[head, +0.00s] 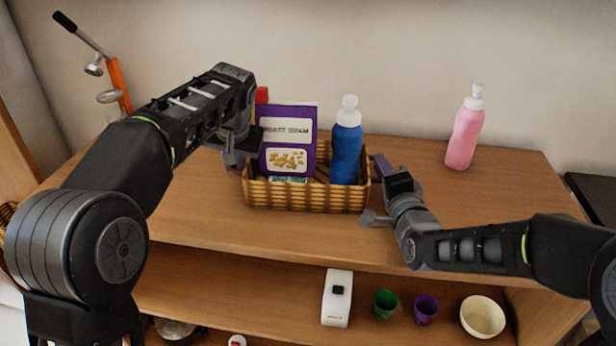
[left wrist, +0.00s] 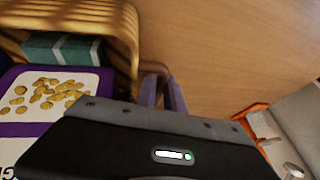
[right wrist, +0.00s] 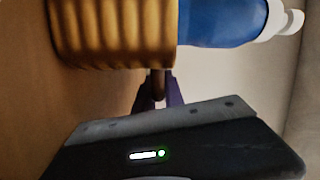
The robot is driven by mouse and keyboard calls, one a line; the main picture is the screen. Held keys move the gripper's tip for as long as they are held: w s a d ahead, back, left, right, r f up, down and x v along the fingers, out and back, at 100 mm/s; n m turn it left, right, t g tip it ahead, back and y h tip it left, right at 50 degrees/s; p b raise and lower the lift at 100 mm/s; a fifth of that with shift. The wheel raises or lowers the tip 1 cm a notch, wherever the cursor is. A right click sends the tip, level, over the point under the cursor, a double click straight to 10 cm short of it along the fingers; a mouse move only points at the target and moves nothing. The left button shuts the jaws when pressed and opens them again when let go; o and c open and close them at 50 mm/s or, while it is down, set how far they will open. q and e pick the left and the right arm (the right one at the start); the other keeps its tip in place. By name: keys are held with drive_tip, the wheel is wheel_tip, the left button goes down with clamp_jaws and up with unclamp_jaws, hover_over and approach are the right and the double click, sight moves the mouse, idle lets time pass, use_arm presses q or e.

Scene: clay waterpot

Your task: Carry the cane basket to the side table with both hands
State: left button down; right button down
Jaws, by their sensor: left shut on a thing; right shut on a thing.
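The cane basket (head: 308,197) is a woven tan basket at the middle front of a wooden top (head: 470,215). It appears upright; I cannot tell whether it touches the wood. It holds a purple packet (head: 287,130) and a blue bottle (head: 346,145). My left gripper (head: 243,160) is shut on the handle at the basket's left end, also seen in the left wrist view (left wrist: 163,92). My right gripper (head: 375,190) is shut on the right-end handle, also seen in the right wrist view (right wrist: 158,92). I cannot tell which surface is the side table.
A pink bottle (head: 465,128) stands at the back right of the wooden top. The shelf below holds a white box (head: 337,297), a green cup (head: 384,304), a purple cup (head: 426,308) and a cream bowl (head: 482,316). An orange-handled device (head: 118,85) is at the back left.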

use_arm(q)
drive_tip(key=shift+r, duration=0.15)
idle(0.3)
